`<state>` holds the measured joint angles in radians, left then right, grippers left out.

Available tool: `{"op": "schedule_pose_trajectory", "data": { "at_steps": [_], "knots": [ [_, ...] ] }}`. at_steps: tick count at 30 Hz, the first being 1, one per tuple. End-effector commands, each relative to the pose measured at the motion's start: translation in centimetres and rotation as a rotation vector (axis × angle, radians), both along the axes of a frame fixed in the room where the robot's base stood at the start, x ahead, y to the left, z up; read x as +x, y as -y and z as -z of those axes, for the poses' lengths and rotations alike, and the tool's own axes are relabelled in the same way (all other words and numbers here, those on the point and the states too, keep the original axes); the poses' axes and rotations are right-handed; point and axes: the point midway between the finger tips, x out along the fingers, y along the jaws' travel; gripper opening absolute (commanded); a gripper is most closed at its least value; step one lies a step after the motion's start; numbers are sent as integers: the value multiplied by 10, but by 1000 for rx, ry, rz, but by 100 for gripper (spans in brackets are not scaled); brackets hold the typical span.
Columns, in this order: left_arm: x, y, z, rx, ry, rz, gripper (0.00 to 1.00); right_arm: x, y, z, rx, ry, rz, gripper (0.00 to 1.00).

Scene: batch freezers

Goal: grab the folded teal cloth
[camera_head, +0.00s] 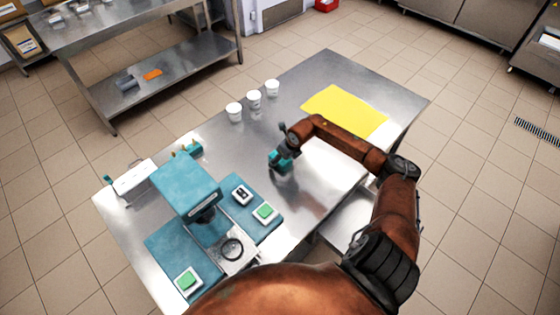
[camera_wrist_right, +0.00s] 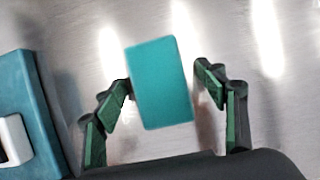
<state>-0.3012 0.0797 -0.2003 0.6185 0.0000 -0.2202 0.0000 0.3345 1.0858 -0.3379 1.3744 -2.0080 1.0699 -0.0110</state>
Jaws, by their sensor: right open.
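The folded teal cloth (camera_wrist_right: 161,82) is a small flat rectangle on the steel table in the right wrist view, slightly tilted. My right gripper (camera_wrist_right: 163,78) is open, with one green-padded finger on each side of the cloth. The left fingertip is at or very near the cloth's left edge. A narrow gap shows at the right fingertip. In the head view my right gripper (camera_head: 281,156) is low over the middle of the table, and it mostly hides the cloth there. My left gripper is not in view.
A teal machine (camera_head: 186,184) on a teal base with green buttons stands left of the gripper. Three white cups (camera_head: 254,100) stand at the table's back edge. A yellow sheet (camera_head: 345,111) lies at the back right. Bare table (camera_head: 310,185) shows right of the gripper.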

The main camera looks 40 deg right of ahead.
Motion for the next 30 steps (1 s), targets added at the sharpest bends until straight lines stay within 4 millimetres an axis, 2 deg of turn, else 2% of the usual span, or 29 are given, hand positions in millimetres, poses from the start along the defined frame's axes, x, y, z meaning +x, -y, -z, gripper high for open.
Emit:
{"op": "schedule_pose_trajectory", "data": {
  "at_steps": [5,24,30],
  "knots": [
    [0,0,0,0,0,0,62,0,0,0,0,0,0,65],
    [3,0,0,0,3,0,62,0,0,0,0,0,0,20],
    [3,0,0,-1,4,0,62,0,0,-1,0,0,0,20]
  ]
}}
